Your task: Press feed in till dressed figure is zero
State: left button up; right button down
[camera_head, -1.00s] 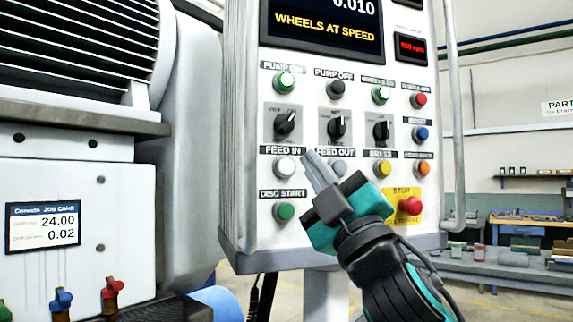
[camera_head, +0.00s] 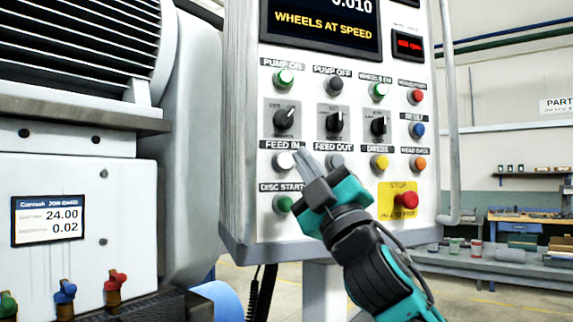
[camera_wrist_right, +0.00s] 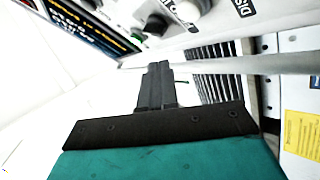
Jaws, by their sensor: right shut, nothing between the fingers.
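The control panel (camera_head: 236,215) fills the middle of the head view. The white FEED IN button (camera_head: 282,161) is on its left side, under the FEED IN label. My right gripper (camera_head: 300,155) is shut and empty, with its fingertips just right of the FEED IN button. I cannot tell whether they touch the panel. In the right wrist view the shut fingers (camera_wrist_right: 155,75) point toward the panel. The display (camera_head: 318,22) reads 0.010 and WHEELS AT SPEED; its upper part is cut off. My left gripper is not in view.
The grey FEED OUT button (camera_head: 335,162) is right of the fingertips. The green DISC START button (camera_head: 282,204) is below, partly beside the gripper. A red STOP button (camera_head: 405,201) sits at lower right. A job card (camera_head: 47,220) on the machine reads 24.00 and 0.02.

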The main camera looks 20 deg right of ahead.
aim_at(285, 161)
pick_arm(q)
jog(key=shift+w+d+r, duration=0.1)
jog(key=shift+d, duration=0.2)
pick_arm(e)
jog(key=w, duration=0.4)
jog(key=shift+w+a, duration=0.25)
jog(key=shift+w, duration=0.15)
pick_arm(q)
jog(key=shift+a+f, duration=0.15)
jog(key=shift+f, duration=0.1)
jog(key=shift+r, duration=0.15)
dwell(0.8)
pick_arm(e)
jog(key=shift+w, duration=0.1)
jog(key=shift+w, duration=0.35)
